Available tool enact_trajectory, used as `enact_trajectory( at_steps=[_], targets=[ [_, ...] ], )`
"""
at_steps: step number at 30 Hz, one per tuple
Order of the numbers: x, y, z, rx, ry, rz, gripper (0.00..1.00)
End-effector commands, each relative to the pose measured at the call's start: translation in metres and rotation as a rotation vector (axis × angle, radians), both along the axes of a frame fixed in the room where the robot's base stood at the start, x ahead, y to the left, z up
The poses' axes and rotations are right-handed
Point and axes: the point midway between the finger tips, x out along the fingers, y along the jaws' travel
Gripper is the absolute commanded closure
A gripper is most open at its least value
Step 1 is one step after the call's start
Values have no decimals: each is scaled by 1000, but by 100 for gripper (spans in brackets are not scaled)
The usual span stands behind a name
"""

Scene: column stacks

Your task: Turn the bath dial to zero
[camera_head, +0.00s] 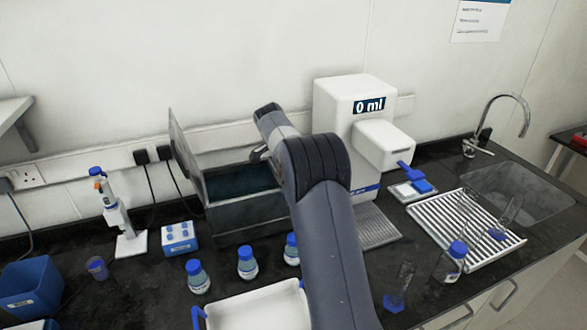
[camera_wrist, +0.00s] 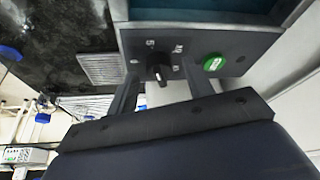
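The water bath (camera_head: 245,220) is a dark grey box with its lid raised, left of my arm in the head view. In the wrist view its panel (camera_wrist: 228,42) carries a black dial (camera_wrist: 160,66) with white markings around it, too small to read surely. A round green button (camera_wrist: 213,63) sits right of the dial. My gripper (camera_wrist: 158,78) is open, its two fingers apart on either side of the dial. I cannot tell whether either finger touches it. In the head view my arm hides the dial and most of my gripper.
A white dispenser (camera_head: 340,100) reading "0 ml" stands right of the bath, with a drying rack (camera_head: 480,232) and sink (camera_head: 520,190) beyond. Blue-capped bottles (camera_head: 197,277) and a white tray (camera_head: 260,308) stand in front. A pipette stand (camera_head: 130,243) is at left.

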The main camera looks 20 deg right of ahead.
Motion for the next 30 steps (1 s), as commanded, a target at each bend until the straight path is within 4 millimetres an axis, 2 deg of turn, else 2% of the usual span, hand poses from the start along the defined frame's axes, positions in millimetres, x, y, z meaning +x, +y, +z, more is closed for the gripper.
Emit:
enact_trajectory(
  at_steps=[2,16,23,30],
  targets=[
    [0,0,0,0,0,0,56],
    [0,0,0,0,0,0,95],
    [0,0,0,0,0,20,95],
    [-1,0,-1,0,-1,126,95]
  ],
)
